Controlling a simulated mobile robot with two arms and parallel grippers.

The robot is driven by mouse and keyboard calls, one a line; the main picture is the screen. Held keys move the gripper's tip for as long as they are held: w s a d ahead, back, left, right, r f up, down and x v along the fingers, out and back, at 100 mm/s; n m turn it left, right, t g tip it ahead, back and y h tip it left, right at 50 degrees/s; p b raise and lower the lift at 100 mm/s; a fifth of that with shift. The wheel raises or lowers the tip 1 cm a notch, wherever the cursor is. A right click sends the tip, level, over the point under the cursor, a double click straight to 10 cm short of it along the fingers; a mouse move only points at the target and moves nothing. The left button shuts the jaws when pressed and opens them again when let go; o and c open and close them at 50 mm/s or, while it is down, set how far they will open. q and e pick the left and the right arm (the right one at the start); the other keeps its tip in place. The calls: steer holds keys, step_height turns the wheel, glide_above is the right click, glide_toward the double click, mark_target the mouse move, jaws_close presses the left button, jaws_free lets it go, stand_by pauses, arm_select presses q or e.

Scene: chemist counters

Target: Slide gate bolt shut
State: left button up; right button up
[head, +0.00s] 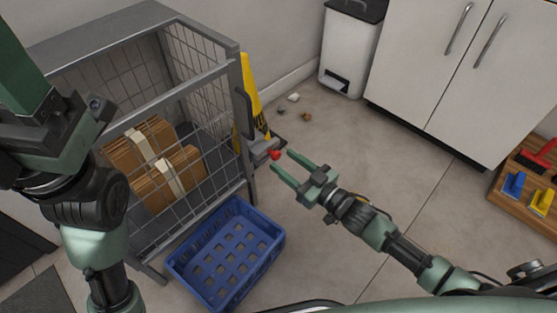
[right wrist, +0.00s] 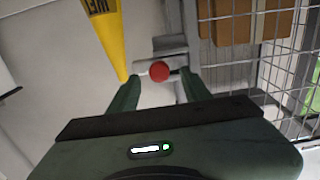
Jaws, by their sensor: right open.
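The gate bolt (head: 275,154) has a red round knob and sits on a grey bracket at the right post of the wire cage (head: 238,105). My right gripper (head: 281,162) is open, its two fingers pointing at the knob from the right. In the right wrist view the red bolt knob (right wrist: 159,71) is just beyond and between the fingertips (right wrist: 160,84), on a short light rod beside the grey bracket. I cannot tell whether the fingers touch it. My left arm stands at the left of the head view; its fingertips are not visible.
Cardboard bundles (head: 152,150) lie inside the cage. A yellow wet-floor sign (head: 251,85) is close behind the bolt. A white bin (head: 350,48) and cabinet (head: 425,70) stand at the back.

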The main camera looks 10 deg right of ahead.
mark_target(271, 152)
steer(key=shift+b+x, duration=0.45)
steer(key=shift+x, duration=1)
jaws_close()
stand_by(0.3)
